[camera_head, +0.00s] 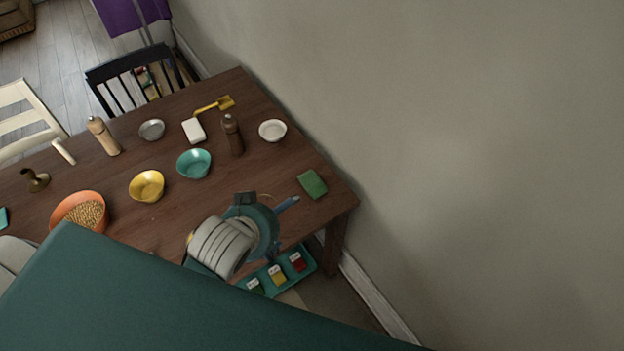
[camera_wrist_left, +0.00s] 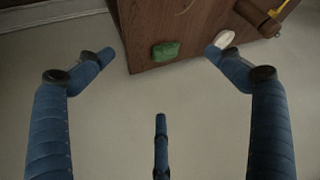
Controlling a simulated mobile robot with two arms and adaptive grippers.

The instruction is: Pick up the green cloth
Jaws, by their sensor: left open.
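The green cloth (camera_head: 312,184) lies folded in a small block on the wooden table, near its right end. It also shows in the left wrist view (camera_wrist_left: 166,51), close to the table edge and between the two upper fingers as seen from there. My left gripper (camera_head: 284,222) is open and empty. In the head view it is to the lower left of the cloth, apart from it, and partly hidden by my wrist. My right gripper is not in view.
The wooden table (camera_head: 225,92) meets the wall on the right. A white bowl (camera_head: 272,130) and a dark pepper mill (camera_head: 232,134) stand beyond the cloth. A teal bowl (camera_head: 194,163) and yellow bowl (camera_head: 147,185) are to the left. A teal tray (camera_head: 309,258) shows below the table edge.

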